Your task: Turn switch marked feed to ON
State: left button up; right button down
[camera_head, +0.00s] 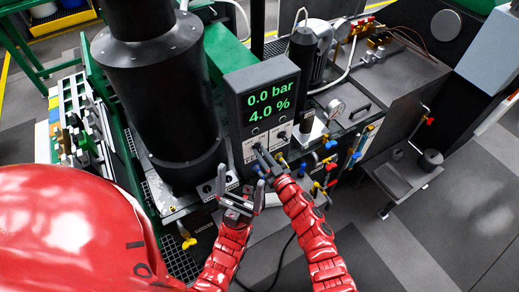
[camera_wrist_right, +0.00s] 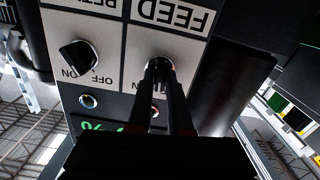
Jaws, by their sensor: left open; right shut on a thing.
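The control box (camera_head: 262,92) shows green readings of 0.0 bar and 4.0 %. Two white switch panels are below the display. In the right wrist view, upside down, the FEED label (camera_wrist_right: 171,14) is above the feed switch (camera_wrist_right: 158,66). My right gripper (camera_wrist_right: 158,72) is shut on this switch, its fingers hiding most of the knob and its ON/OFF marks. In the head view the right gripper (camera_head: 260,151) reaches the left panel. My left gripper (camera_head: 241,186) is open and empty, below and left of the box.
A second black switch (camera_wrist_right: 78,57), its label partly cut off, is beside the feed panel. A large black cylinder (camera_head: 150,95) stands left of the box. Coloured valves, a gauge (camera_head: 336,107) and pipes are to the right.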

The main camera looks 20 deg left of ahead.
jog(key=shift+r+m+p, duration=0.1)
jog(key=shift+m+p, duration=0.3)
jog(key=shift+p, duration=0.2)
jog(key=m+p, duration=0.3)
jog(key=shift+m+p, duration=0.35)
jog(key=shift+m, duration=0.05)
